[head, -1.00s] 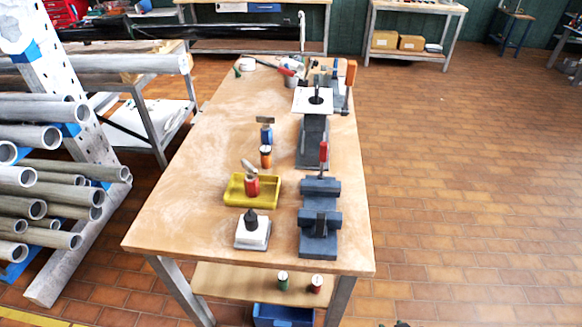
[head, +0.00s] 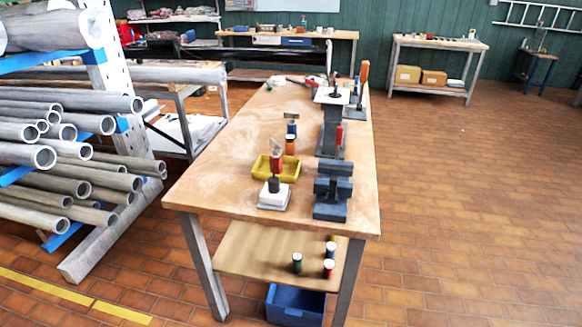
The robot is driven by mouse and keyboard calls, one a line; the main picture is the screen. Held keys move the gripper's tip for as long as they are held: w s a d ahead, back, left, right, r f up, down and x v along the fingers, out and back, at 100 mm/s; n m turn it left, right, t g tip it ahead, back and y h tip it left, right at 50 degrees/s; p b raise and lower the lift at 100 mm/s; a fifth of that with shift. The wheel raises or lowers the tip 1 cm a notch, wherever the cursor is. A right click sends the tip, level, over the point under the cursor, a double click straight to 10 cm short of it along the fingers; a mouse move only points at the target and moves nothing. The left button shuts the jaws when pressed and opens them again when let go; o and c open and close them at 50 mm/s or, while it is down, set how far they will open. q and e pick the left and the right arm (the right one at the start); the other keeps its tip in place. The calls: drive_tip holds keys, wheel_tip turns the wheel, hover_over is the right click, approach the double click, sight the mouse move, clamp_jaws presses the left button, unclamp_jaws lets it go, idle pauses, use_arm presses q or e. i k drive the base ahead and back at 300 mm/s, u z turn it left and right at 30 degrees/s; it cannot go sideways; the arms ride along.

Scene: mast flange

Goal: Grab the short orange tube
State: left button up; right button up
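A short orange tube (head: 290,146) with a pale top stands upright on the wooden workbench (head: 219,185), just behind the yellow tray (head: 264,168). A blue piece (head: 292,128) with a grey top stands directly behind it. A red tube (head: 277,165) stands at the yellow tray, with a grey piece on top. On the lower shelf (head: 248,250) stand a green tube (head: 297,265), a red tube (head: 328,270) and a yellowish tube (head: 331,247) partly hidden behind it. Neither of my grippers is in view.
A dark blue-grey fixture (head: 332,192) and a white block with a black knob (head: 274,194) stand near the bench's front edge. A taller stand (head: 331,128) is behind. A pipe rack (head: 70,160) fills the left. The floor (head: 460,200) on the right is clear.

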sight(290, 147)
drive_tip(key=z, duration=0.45)
drive_tip(key=k, duration=0.25)
drive_tip(key=u, duration=1.45)
drive_tip(key=i, duration=0.85)
drive_tip(key=z, duration=0.35)
drive_tip(key=i, duration=0.75)
drive_tip(key=z, duration=0.6)
